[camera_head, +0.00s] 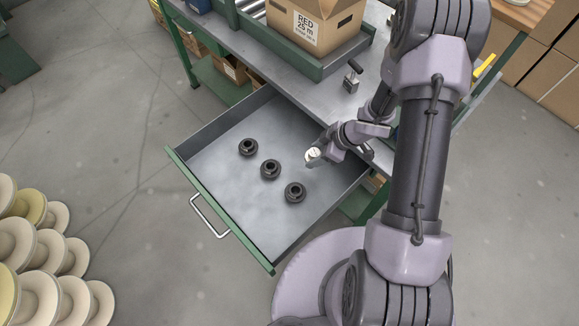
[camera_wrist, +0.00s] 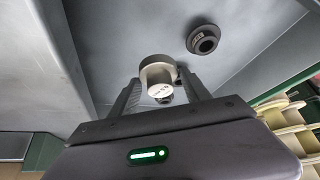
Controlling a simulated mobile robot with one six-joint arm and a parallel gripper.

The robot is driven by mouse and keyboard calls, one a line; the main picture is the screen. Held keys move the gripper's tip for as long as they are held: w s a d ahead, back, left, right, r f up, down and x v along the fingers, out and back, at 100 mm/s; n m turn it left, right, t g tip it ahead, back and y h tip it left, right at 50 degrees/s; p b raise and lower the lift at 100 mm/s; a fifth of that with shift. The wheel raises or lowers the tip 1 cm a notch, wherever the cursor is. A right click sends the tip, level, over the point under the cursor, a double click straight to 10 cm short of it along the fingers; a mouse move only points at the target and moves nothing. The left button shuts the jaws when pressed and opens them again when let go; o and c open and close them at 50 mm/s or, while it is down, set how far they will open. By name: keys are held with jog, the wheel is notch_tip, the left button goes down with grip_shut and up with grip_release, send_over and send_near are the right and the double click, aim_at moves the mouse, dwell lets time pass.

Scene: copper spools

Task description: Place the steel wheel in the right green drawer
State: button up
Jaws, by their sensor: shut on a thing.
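The steel wheel (camera_head: 312,155), a small pale round piece, is held at the tip of my gripper (camera_head: 319,157). In the wrist view the wheel (camera_wrist: 157,74) sits between the two fingers of my gripper (camera_wrist: 163,88), which are shut on it. The open drawer (camera_head: 225,178) has grey inside walls and a green front with a metal handle. My gripper is over the drawer's right part, near the bench side. I cannot tell how high the wheel is above the drawer floor.
Three dark flanged pieces, such as the middle one (camera_head: 270,169), stand in a row on the drawer floor. The bench top (camera_head: 335,92) carries a small clamp (camera_head: 352,77) and a cardboard box (camera_head: 315,25). Pale spools (camera_head: 37,250) are stacked at left.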

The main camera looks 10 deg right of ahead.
notch_tip(320, 180, down, 10)
jog(key=b, duration=0.5)
jog(key=shift+d+b, duration=0.1)
jog(key=shift+b, duration=0.2)
jog(key=shift+r, duration=0.2)
jog(key=shift+f, duration=0.1)
jog(key=o, duration=1.5)
jog(key=p+v, duration=0.7)
jog(key=v, duration=0.5)
jog(key=shift+s, duration=0.1)
